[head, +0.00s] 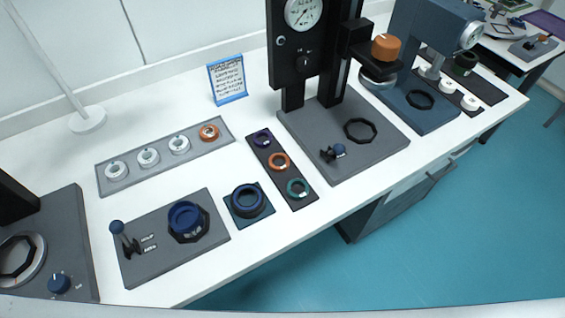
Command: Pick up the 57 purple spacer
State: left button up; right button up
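A small purple ring (262,138), which looks like the purple spacer, lies at the far end of a narrow dark tray (297,203) on the white table. An orange ring (279,162) and a green ring (297,188) lie in a row in front of it on the same tray. Any number on the purple ring is too small to read. Nothing covers it. Neither of my grippers shows in the head view.
A tall black press with a dial gauge (303,12) stands on a grey base (370,160) right of the tray. A dark blue ring (248,201) sits left on a small mat. A grey tray (215,148) holds several rings behind. A blue-framed sign (228,79) stands farther back.

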aim_at(265, 133)
jog(key=i+j+u, duration=0.1)
jog(key=u, duration=0.25)
jog(key=i+j+u, duration=0.1)
jog(key=u, duration=0.2)
jog(key=i+j+u, duration=0.1)
jog(key=u, duration=0.25)
